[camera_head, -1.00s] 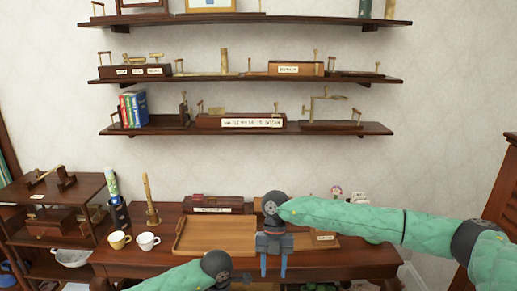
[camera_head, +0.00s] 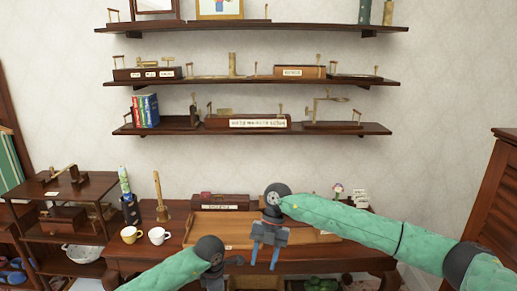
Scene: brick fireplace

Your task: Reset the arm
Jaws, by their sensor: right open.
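My right arm comes in from the right, in a green sleeve with dark joints. Its gripper (camera_head: 264,259) is open and empty, with two blue fingers apart and pointing down. It shows in front of the wooden tray (camera_head: 205,228) on the dark wooden table (camera_head: 125,251); I cannot tell the height between them. My left arm comes in low from the left. Its gripper (camera_head: 214,282) is partly cut off at the bottom edge, and its fingers do not show clearly.
A small shelf unit (camera_head: 65,190) is at the left. Wall shelves (camera_head: 250,130) hang above. A brown wooden piece (camera_head: 490,215) stands at the right.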

